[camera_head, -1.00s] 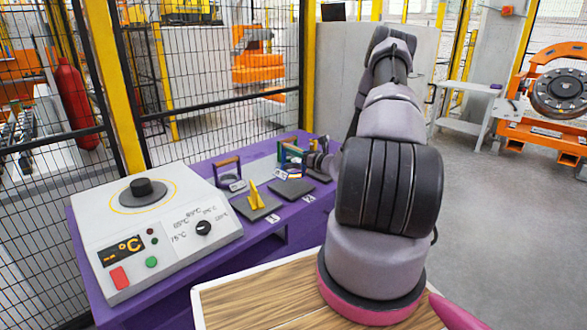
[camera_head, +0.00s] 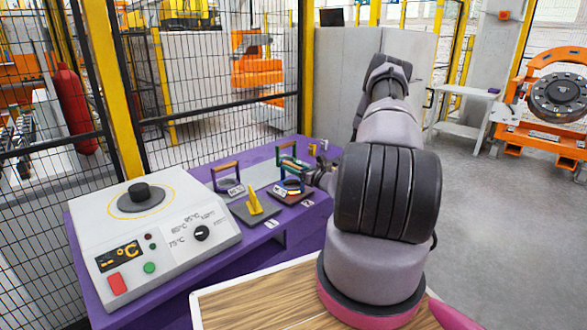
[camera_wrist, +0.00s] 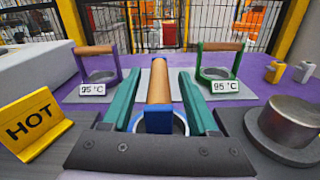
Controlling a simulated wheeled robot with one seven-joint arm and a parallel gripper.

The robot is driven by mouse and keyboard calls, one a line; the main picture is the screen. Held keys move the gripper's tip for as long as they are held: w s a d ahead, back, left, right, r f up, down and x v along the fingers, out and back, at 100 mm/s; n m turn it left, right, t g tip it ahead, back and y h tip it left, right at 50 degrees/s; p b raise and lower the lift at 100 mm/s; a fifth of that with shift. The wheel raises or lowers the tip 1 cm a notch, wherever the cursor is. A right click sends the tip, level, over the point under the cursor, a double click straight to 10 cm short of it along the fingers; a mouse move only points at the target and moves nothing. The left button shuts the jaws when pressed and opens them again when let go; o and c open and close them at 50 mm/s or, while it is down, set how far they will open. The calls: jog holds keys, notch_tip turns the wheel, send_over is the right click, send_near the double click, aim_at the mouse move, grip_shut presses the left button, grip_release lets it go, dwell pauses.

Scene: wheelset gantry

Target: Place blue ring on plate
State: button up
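The blue ring (camera_wrist: 158,121), with its wooden handle (camera_wrist: 159,82), stands upright between my fingers in the wrist view. Contact with the plate cannot be made out. My gripper (camera_wrist: 159,78) has a teal finger on each side of the handle, with a visible gap on both sides, so it is open around it. In the head view my gripper (camera_head: 293,166) is partly hidden by my wrist.
A yellow HOT sign (camera_wrist: 31,117) stands left on its own plate. A purple ring (camera_wrist: 101,76) and a green ring (camera_wrist: 216,73) stand behind, with 95 °C labels. A metal cylinder (camera_wrist: 291,122) is close on the right. The heater (camera_head: 150,235) is at the table's left.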

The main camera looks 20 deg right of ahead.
jog(key=shift+r, duration=0.15)
jog(key=v, duration=1.2)
jog(key=s+a+r+n+g+y, duration=0.3)
jog(key=a+r+n+g, duration=0.3)
jog(key=a+r+n, duration=0.35)
jog(key=s+a+r+n+g+y, duration=0.25)
jog(key=a+r+n+g, duration=0.4)
jog(key=a+r, duration=0.5)
jog(key=s+a+r+n+t+h, duration=0.1)
jog(key=s+r+n+h, duration=0.8)
jog(key=s+r, duration=1)
jog(key=s+n+t, duration=0.1)
jog(key=s+n, duration=0.1)
jog(key=n, duration=0.2)
jog(key=shift+a+r+t+h, duration=0.25)
jog(key=shift+r+t+h, duration=0.1)
